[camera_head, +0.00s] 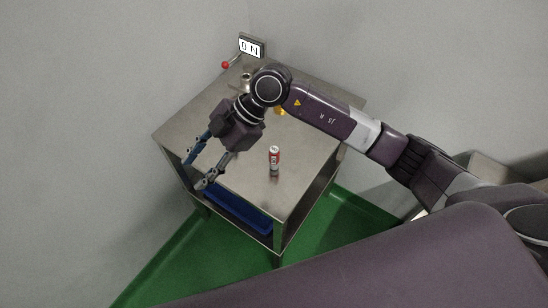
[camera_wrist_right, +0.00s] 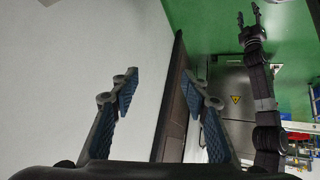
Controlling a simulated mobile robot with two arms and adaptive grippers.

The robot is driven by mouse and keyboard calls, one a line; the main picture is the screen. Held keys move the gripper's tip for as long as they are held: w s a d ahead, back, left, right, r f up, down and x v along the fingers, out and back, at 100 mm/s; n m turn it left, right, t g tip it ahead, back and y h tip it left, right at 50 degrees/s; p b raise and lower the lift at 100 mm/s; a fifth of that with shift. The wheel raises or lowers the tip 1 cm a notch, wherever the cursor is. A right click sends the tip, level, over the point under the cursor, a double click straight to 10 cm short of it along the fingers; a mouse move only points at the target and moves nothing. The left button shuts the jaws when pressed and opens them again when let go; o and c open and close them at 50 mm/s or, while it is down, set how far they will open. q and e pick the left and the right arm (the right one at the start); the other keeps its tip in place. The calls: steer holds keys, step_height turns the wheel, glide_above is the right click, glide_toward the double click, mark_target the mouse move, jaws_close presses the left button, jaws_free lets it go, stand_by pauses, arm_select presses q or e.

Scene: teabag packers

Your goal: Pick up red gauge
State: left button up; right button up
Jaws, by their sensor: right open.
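A small red-and-white cylinder (camera_head: 274,158), the only such object and likely the red gauge, stands upright on the metal table (camera_head: 250,185), near its right front side. My right gripper (camera_head: 197,172) is open and empty in the head view, to the left of the cylinder and near the table's front left edge. Its two blue-padded fingers (camera_wrist_right: 160,90) are apart in the right wrist view, with nothing between them. The cylinder is not seen there. An arm with a two-pronged gripper (camera_wrist_right: 250,18), seemingly my left one, shows at the upper right of that view, prongs apart.
A blue bin (camera_head: 238,211) sits on the shelf under the tabletop. A display box (camera_head: 251,46) and a red ball-tipped lever (camera_head: 225,65) are at the back. A small metal item (camera_head: 246,80) and a yellow item (camera_head: 280,111) are partly behind my right arm.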

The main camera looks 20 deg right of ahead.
mark_target(274, 149)
steer(key=w+d+f+m+h, duration=0.1)
steer(key=w+d+h, duration=0.1)
steer(key=d, duration=0.4)
steer(key=w+d+f+m+h, duration=0.1)
steer(key=d+m+h, duration=0.1)
steer(key=d, duration=0.5)
steer(key=w+d+f+m+h, duration=0.1)
steer(key=w+d+h, duration=0.1)
steer(key=d+h, duration=0.2)
steer(key=shift+w+d+f+m+t+h, duration=0.1)
steer(key=shift+w+d+m+t+h, duration=0.1)
steer(key=shift+d, duration=0.4)
steer(key=shift+w+d+f+m+t+h, duration=0.1)
steer(key=shift+d+m, duration=0.1)
steer(key=shift+d, duration=0.4)
steer(key=shift+d+f, duration=0.25)
steer(key=shift+f, duration=0.05)
steer(key=f+p, duration=0.1)
steer(key=f, duration=0.3)
steer(key=f+p, duration=0.1)
steer(key=f, duration=0.1)
steer(key=shift+s+a+f+p, duration=0.15)
steer(key=shift+s+a+p, duration=0.05)
steer(key=shift+s+p, duration=0.1)
steer(key=shift+f, duration=0.35)
steer(key=shift+c, duration=0.3)
jaws_close()
steer(key=shift+w+r, duration=0.1)
